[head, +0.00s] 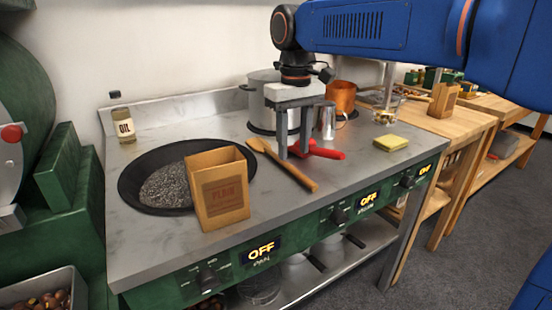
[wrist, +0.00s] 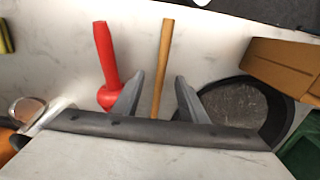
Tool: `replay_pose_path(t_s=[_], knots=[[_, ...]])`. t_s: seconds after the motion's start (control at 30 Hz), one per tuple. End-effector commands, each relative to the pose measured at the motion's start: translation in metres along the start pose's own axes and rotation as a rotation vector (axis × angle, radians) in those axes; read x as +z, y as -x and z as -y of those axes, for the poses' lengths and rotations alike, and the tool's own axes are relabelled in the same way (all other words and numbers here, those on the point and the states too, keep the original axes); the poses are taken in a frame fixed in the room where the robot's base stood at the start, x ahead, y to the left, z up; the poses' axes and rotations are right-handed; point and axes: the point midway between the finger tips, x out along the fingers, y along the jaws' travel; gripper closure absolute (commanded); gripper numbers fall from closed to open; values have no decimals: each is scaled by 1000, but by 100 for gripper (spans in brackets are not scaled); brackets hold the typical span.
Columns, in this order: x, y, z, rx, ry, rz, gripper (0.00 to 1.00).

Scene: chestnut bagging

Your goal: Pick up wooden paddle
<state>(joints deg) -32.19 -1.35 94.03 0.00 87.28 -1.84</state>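The wooden paddle (head: 290,168) lies on the steel counter, its broad end toward the back and its handle pointing to the front right. In the wrist view its light brown handle (wrist: 165,60) runs between the two fingers, with a gap on each side. My gripper (head: 293,156) points down over the counter beside the paddle. It is open and empty; in the wrist view the fingers (wrist: 160,78) are spread apart. The paddle's lower part is hidden behind the dark gripper bar in the wrist view.
A red-handled tool (head: 326,152) lies close to the paddle, also in the wrist view (wrist: 106,60). A dark pan (head: 130,190) and a paper bag (head: 219,192) stand left. A steel pot (head: 262,100) stands behind; a yellow sponge (head: 391,143) lies right.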

Motion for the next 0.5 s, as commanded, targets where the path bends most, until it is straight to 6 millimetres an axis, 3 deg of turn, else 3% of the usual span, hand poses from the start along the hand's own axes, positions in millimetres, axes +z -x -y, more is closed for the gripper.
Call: replay_pose_path(t_s=[0.3,0.5], knots=[[1,-40,2,0,0,2,61],[1,-48,2,0,0,1,61]])
